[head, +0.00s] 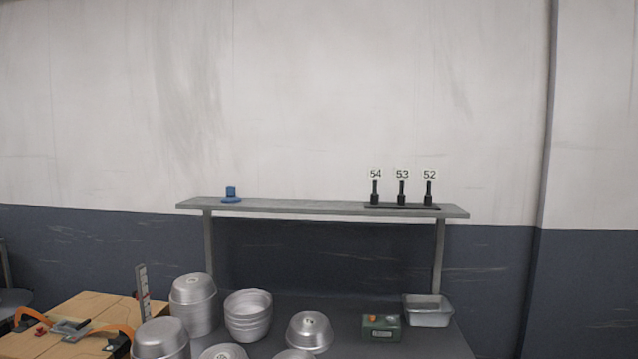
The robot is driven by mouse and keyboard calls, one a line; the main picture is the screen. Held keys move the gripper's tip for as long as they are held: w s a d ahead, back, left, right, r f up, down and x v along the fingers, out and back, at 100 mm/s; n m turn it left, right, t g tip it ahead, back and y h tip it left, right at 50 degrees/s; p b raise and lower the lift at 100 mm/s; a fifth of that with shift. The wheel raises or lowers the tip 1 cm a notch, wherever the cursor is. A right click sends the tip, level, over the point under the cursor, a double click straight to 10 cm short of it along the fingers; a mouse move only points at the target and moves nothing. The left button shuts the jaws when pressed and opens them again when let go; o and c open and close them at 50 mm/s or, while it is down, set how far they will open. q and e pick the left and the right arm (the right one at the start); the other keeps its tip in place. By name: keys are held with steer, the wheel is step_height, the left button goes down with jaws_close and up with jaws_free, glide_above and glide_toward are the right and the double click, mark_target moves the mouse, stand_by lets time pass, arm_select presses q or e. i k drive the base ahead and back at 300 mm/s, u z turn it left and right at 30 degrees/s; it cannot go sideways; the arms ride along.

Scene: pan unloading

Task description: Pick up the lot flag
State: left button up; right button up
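Three lot flags stand upright in a dark rack (385,206) at the right end of the raised shelf. Each has a black stem and a small white number plate: flag 54 (375,187), flag 53 (402,187) and flag 52 (428,187). They stand side by side with gaps between them. Neither of my grippers can be made out in the head view, so nothing is seen touching the flags.
The grey shelf (300,207) also holds a blue object (231,196). Below are stacked metal pans (248,315), an upturned pan (310,332), a green box (381,327) and a metal loaf pan (427,310). Brown boxes (95,307) with orange arched parts stand lower left.

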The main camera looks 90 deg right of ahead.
mark_target(428, 174)
steer(key=i, duration=0.9)
steer(key=z, duration=4.3)
